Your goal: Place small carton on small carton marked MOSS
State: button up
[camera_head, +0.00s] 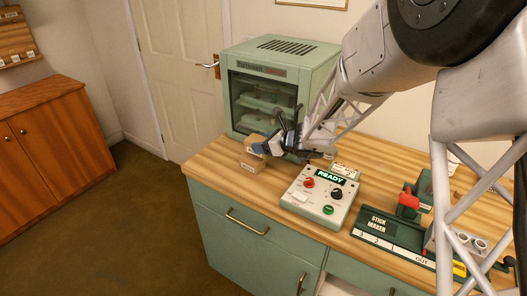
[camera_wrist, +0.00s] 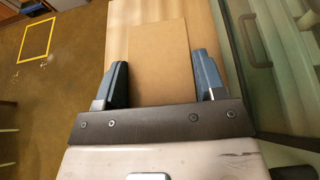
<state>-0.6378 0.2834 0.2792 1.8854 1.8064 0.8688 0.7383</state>
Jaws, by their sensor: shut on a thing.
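My gripper (camera_head: 266,148) is at the left end of the wooden counter, with its blue fingers on either side of a small brown carton (camera_head: 254,140). In the wrist view, the carton's plain brown face (camera_wrist: 158,55) fills the space between the two fingers (camera_wrist: 161,85). A second small carton (camera_head: 252,163) with a white label stands on the counter directly below the held one. The label is too small to read. The held carton appears to sit on or just above the lower one; I cannot tell whether they touch. My fingers partly hide the held carton.
A green glass-fronted cabinet (camera_head: 283,60) stands close behind the cartons. A control box (camera_head: 320,196) reading READY is to the right, with a green stick maker (camera_head: 395,230) beyond it. The counter's left edge (camera_head: 197,178) is near the cartons.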

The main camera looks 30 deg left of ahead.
dwell(0.3)
jog(key=shift+f, duration=1.75)
jog(key=shift+f, duration=0.15)
jog(key=o, duration=1)
jog(key=shift+v, duration=6.05)
